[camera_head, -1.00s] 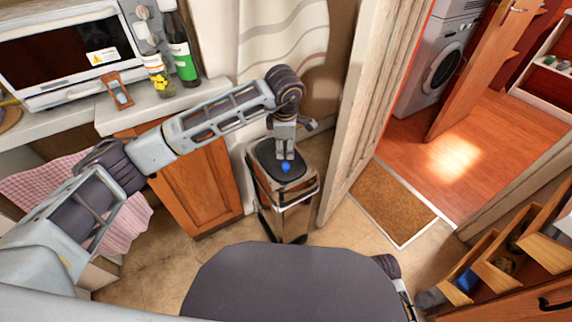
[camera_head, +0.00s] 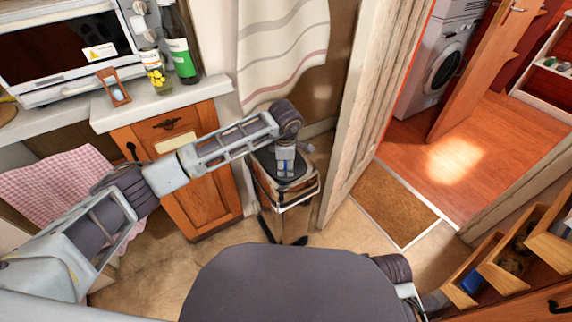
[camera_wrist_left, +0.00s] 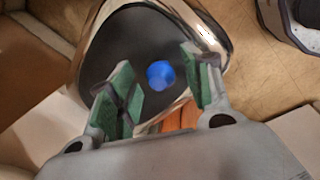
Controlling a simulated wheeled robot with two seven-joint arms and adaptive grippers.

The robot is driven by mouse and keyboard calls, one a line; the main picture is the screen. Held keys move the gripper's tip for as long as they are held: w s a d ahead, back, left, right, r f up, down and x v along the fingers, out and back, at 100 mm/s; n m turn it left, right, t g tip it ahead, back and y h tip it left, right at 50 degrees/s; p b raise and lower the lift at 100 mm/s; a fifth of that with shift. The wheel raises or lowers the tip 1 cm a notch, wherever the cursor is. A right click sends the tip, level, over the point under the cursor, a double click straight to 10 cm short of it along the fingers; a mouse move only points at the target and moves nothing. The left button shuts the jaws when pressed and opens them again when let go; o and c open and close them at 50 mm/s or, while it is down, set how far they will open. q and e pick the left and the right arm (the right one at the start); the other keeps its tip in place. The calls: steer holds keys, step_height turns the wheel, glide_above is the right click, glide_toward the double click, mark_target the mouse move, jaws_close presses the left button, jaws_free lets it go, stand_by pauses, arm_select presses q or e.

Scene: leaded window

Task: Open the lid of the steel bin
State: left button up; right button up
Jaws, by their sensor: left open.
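The steel bin (camera_head: 292,222) stands on the floor between the wooden cabinet and the door. Its lid, dark with a shiny steel rim, is down. The lid (camera_wrist_left: 118,45) fills the upper part of the left wrist view. A round blue knob (camera_wrist_left: 160,74) sits on the lid in that view, between the fingertips. My left gripper (camera_head: 285,174) points down over the lid and hides the knob in the head view. In the wrist view its green-padded fingers (camera_wrist_left: 160,82) are spread apart on either side of the knob, without gripping it. My right gripper is not seen.
A wooden cabinet (camera_head: 200,200) is left of the bin, with a counter holding bottles and an oven. An open door (camera_head: 350,130) stands close at the bin's right. A towel (camera_head: 283,45) hangs behind. A doormat (camera_head: 397,205) lies beyond the door.

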arm_select(q)
steer(key=shift+f, duration=0.2)
steer(key=shift+c, duration=0.4)
steer(key=shift+c, duration=1.4)
steer(key=c, duration=0.7)
jaws_close()
steer(key=shift+r, duration=0.15)
